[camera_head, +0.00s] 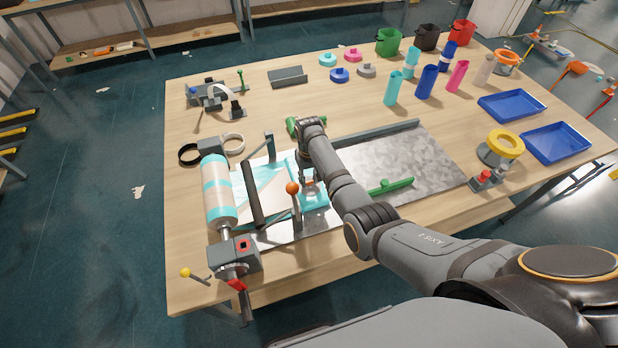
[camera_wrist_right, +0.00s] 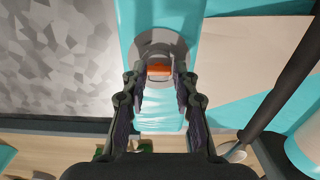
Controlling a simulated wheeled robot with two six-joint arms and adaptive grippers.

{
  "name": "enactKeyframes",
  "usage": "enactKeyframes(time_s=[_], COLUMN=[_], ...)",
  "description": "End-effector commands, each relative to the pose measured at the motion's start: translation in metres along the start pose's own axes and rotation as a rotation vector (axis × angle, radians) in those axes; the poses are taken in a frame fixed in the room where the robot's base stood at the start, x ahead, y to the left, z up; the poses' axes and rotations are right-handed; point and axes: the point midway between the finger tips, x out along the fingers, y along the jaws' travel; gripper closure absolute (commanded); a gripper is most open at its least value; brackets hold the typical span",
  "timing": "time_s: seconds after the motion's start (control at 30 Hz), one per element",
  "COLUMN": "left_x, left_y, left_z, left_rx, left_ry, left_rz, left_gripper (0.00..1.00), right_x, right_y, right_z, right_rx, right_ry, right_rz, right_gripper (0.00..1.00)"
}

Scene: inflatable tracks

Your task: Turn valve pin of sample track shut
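The valve pin is a small orange piece (camera_wrist_right: 159,70) on a round grey valve base (camera_wrist_right: 150,48). The base sits on the cyan sample track (camera_wrist_right: 160,15), which also shows in the head view (camera_head: 313,201). My right gripper (camera_wrist_right: 159,76) points down at the pin. Its two dark fingers stand on either side of the pin, with a visible gap between them; contact with the pin cannot be made out. In the head view my right gripper (camera_head: 307,181) is small and partly hidden by the arm and a lever. My left gripper is not in view.
A lever with an orange ball (camera_head: 292,188) stands close to the right gripper. A dark roller bar (camera_head: 253,195) and a cyan-and-white roll (camera_head: 217,190) lie left. A green-handled tool (camera_head: 390,186) lies on the grey mottled plate (camera_head: 420,160). Blue trays (camera_head: 555,143) stand right.

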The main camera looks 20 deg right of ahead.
Motion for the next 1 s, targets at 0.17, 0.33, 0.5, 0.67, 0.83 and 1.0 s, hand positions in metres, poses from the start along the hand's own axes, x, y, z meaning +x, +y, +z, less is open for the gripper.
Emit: enactKeyframes(time_s=[0.17, 0.33, 0.5, 0.67, 0.83, 1.0], left_x=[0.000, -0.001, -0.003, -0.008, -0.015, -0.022], left_y=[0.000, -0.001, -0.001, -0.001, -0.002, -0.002], left_z=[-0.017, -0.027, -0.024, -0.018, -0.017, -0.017], left_rx=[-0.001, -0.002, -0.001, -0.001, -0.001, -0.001], left_ry=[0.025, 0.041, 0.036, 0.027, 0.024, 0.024], left_rz=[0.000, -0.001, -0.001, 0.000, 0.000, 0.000], left_gripper=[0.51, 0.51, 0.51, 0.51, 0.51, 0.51], right_x=[0.000, 0.000, -0.001, -0.002, -0.003, -0.003], right_y=[0.000, -0.001, -0.001, -0.001, -0.001, -0.001], right_z=[0.000, 0.000, 0.000, 0.000, 0.000, 0.000], right_rx=[0.000, 0.003, 0.038, 0.121, 0.259, 0.421], right_ry=[0.000, -0.001, 0.000, -0.002, -0.002, -0.002], right_rz=[-0.001, -0.001, -0.002, -0.002, -0.002, -0.002], right_gripper=[1.00, 1.00, 1.00, 1.00, 1.00, 1.00])
